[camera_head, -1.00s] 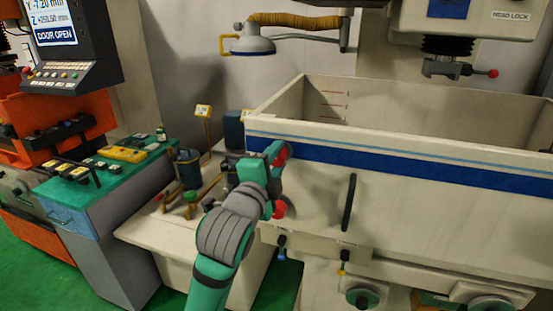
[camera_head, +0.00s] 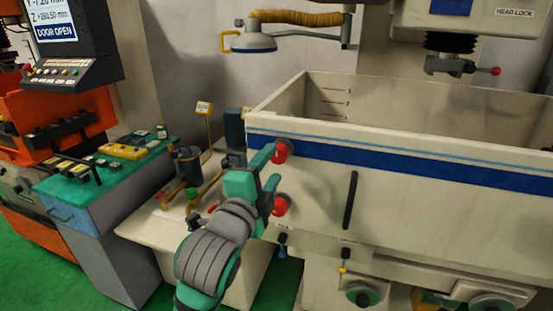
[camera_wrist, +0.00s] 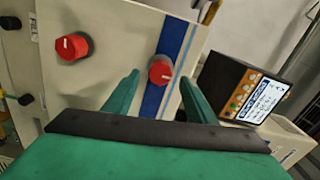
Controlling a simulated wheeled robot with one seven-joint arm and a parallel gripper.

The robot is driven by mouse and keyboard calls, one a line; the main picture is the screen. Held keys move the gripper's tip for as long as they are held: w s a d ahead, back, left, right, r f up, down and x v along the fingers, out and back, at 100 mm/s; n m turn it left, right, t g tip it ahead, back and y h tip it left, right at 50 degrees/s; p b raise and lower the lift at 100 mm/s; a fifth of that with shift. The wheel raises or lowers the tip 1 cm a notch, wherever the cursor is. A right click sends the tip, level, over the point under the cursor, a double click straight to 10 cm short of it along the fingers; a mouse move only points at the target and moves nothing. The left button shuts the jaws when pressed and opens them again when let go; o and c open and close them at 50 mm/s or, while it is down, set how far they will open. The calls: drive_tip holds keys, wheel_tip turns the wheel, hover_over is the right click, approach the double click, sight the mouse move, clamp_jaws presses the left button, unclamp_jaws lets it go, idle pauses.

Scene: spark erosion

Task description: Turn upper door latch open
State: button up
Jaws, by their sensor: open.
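The upper door latch (camera_head: 282,152) is a round red knob on the blue stripe at the tank door's left end. In the wrist view the upper latch (camera_wrist: 161,70) shows a short white mark and lies between my fingers' tips, beyond them. My gripper (camera_head: 269,167) is open and empty, just left of the upper latch and apart from it. Both green fingers of my gripper (camera_wrist: 160,79) show spread in the wrist view. The lower red latch (camera_head: 280,205) is below, close to the lower finger; it also shows in the wrist view (camera_wrist: 72,47).
The tank door (camera_head: 420,200) has a black vertical handle (camera_head: 350,200) right of the latches. A bench with a pump and pipes (camera_head: 188,165) stands left of the gripper. A lamp (camera_head: 253,42) hangs above. A screen panel (camera_wrist: 245,92) shows at right in the wrist view.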

drive_tip(key=shift+v, duration=2.8)
drive_tip(key=s+d+f+n+t+y, duration=0.1)
drive_tip(key=s+f+n+y, duration=0.25)
drive_tip(key=f+n, duration=0.8)
drive_tip(key=s+d+f+n+y, duration=0.2)
drive_tip(key=s+f+n, duration=0.3)
drive_tip(key=f, duration=1.2)
drive_tip(key=s+f+n+g, duration=0.1)
drive_tip(key=s+f, duration=0.3)
drive_tip(key=s, duration=0.5)
drive_tip(key=s+f+n+g, duration=0.1)
drive_tip(key=s+f, duration=0.4)
drive_tip(key=s, duration=0.5)
drive_tip(key=s+f+n, duration=0.1)
drive_tip(key=s+f, duration=0.3)
drive_tip(key=s, duration=0.6)
drive_tip(key=shift+d+f+g, duration=0.2)
drive_tip(key=shift+f+g, duration=0.05)
drive_tip(key=shift+g, duration=0.15)
drive_tip(key=shift+n, duration=0.25)
